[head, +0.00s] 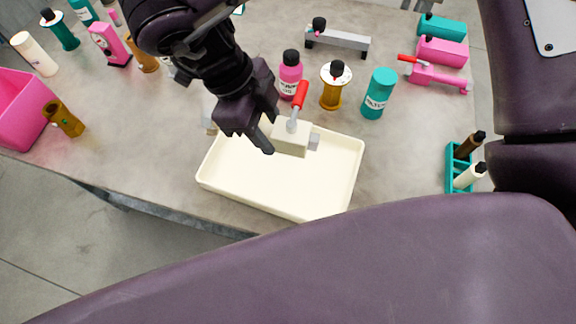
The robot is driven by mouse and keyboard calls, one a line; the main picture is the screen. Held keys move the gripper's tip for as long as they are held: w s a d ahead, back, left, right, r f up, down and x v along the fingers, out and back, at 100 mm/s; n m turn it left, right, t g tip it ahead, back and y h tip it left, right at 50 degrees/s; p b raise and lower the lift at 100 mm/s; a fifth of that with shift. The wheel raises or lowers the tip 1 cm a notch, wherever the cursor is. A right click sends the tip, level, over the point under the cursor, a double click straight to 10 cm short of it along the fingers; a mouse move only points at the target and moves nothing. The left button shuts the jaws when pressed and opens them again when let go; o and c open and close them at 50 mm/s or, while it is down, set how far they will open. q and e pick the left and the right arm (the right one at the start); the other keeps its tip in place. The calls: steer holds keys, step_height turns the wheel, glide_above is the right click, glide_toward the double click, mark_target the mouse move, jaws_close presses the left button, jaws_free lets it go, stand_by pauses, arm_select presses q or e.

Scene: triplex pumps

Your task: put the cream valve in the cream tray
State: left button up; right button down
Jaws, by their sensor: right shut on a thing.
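The cream valve (290,141) has a block body, a grey end fitting and a red lever handle. It shows at the back edge of the cream tray (213,176), covering part of its back rim. My right gripper (269,131) comes down from the upper left and is shut on the valve at its left side. The valve appears held over the back part of the tray; I cannot tell whether it touches it. The tray's visible floor is empty. My left gripper is not in view.
Just behind the tray stand a pink bottle (290,72), an amber spool-like part (332,88) and a teal cylinder (379,93). A teal rack (453,166) is at the right. A pink bin (18,108) and amber fitting (64,119) are at the left. The table's front edge runs near the tray.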

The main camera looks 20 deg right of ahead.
mark_target(279, 184)
step_height(279, 184, down, 20)
steer(key=shift+w+a+r, duration=0.1)
steer(key=shift+a+r, duration=0.05)
steer(key=shift+r, duration=0.05)
stand_by(0.4)
steer(key=shift+f, duration=0.2)
steer(key=c, duration=0.8)
jaws_free()
steer(key=shift+r, duration=0.1)
steer(key=b+v, duration=0.1)
steer(key=v, duration=1.1)
steer(key=shift+r, duration=0.1)
